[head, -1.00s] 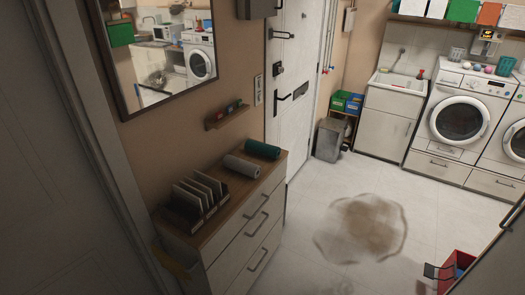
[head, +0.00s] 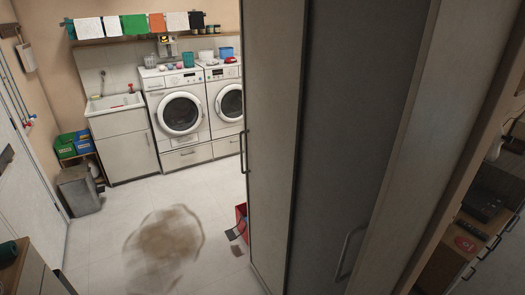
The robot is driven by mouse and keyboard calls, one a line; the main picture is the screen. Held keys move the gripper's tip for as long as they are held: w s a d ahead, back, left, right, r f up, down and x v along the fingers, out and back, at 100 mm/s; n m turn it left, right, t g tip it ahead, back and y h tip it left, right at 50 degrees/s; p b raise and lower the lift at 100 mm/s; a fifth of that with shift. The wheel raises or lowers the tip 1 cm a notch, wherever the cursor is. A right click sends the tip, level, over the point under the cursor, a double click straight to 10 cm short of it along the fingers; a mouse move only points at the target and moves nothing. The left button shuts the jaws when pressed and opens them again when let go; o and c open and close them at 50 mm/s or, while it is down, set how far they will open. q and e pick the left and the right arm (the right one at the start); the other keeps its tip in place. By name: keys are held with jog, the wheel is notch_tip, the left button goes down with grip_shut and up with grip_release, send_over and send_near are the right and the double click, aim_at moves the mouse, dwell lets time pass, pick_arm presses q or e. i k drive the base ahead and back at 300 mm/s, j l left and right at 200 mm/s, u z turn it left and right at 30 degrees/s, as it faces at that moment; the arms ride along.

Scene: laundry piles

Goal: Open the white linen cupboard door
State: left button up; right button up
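A tall, pale grey-white cupboard (head: 272,130) stands right of centre in the head view, seen at a steep angle. A bar handle (head: 243,152) shows at its far left edge. Beside it is a darker, shaded tall panel (head: 340,110) with a vertical bar handle (head: 350,250) low down. A dark vertical edge separates the two panels. I cannot tell for certain which panel is the linen cupboard door, or whether it is fully shut. Neither of my grippers is in view.
A brown stain (head: 163,245) lies on the pale tiled floor. A red container (head: 241,222) is by the cupboard's foot. Washing machines (head: 181,112) and a sink cabinet (head: 122,140) line the back wall. A grey bin (head: 78,190) stands at left. Open floor lies between.

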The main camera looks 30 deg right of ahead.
aim_at(275, 31)
jog(key=z, duration=0.35)
jog(key=i+j+z, duration=0.1)
jog(key=z, duration=0.3)
jog(key=i+j+z, duration=0.2)
jog(key=z, duration=0.25)
jog(key=i+j+z, duration=0.2)
jog(key=z, duration=0.2)
jog(key=i+j+z, duration=0.1)
jog(key=j+z, duration=0.2)
jog(key=z, duration=0.15)
